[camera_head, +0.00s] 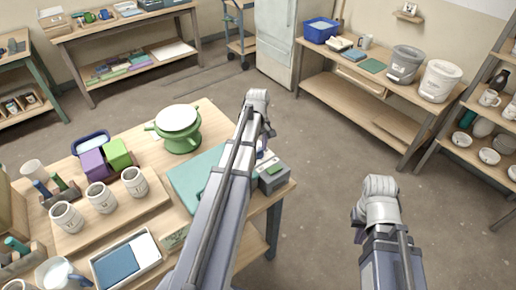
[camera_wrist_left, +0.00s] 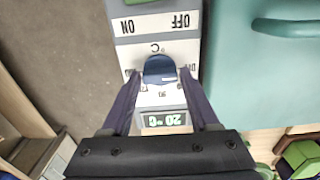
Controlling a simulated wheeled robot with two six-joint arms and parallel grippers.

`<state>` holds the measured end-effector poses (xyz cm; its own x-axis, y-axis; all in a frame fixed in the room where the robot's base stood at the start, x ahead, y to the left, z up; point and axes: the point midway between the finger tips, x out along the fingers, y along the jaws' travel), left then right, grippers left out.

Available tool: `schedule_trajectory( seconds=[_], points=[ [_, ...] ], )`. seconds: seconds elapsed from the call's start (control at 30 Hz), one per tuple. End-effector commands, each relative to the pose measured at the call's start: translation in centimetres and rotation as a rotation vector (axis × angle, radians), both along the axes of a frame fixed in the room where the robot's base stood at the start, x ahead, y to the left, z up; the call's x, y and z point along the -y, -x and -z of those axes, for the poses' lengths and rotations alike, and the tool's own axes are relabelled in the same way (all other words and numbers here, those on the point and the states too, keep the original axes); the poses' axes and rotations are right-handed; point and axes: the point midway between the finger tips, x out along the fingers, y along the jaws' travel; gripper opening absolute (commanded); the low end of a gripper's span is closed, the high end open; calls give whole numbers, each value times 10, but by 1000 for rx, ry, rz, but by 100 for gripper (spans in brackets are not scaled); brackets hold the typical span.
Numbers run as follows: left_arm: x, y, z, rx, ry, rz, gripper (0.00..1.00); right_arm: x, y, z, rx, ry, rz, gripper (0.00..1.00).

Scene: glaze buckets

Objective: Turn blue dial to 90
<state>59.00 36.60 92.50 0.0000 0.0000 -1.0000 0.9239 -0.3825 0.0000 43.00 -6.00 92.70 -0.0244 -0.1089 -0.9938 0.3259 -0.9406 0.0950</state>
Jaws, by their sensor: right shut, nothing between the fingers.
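The blue dial (camera_wrist_left: 160,69) sits on a light panel, with ON and OFF marks above it and a green display (camera_wrist_left: 164,120) below, upside down, reading 20 °C. In the left wrist view the fingers of my left gripper (camera_wrist_left: 160,80) stand on either side of the dial, tips close to its sides. I cannot tell whether they touch it. In the head view my left gripper (camera_head: 262,152) is mostly hidden by its arm, over the grey control box (camera_head: 274,181) at the table's right edge. My right gripper (camera_head: 358,229) is empty, over the floor.
A teal lidded unit (camera_head: 186,178) is beside the control box. The table (camera_head: 212,122) also holds a green pot (camera_head: 181,143), several cups and a white tray (camera_head: 150,266). Shelves with buckets (camera_head: 404,64) stand at the back right. The floor between is clear.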

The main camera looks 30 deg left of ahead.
Motion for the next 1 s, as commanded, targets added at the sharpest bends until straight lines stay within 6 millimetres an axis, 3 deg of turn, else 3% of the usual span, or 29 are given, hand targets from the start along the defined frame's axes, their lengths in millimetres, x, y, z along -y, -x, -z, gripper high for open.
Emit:
schedule_trajectory(
  seconds=[0.07, 0.5, 0.77, 1.0],
  points=[
    [0, 0, 0, 0, 0, 0, 51, 0, 0, 0, 0, 0, 0, 0],
    [0, 0, 0, 0, 0, 0, 2, 0, 0, 0, 0, 0, 0, 0],
    [0, 0, 0, 0, 0, 25, 0, 0, 0, 0, 0, 0, 0, 0],
    [0, 0, 0, 0, 0, 153, 0, 0, 0, 0, 0, 0, 0, 0]
  ],
)
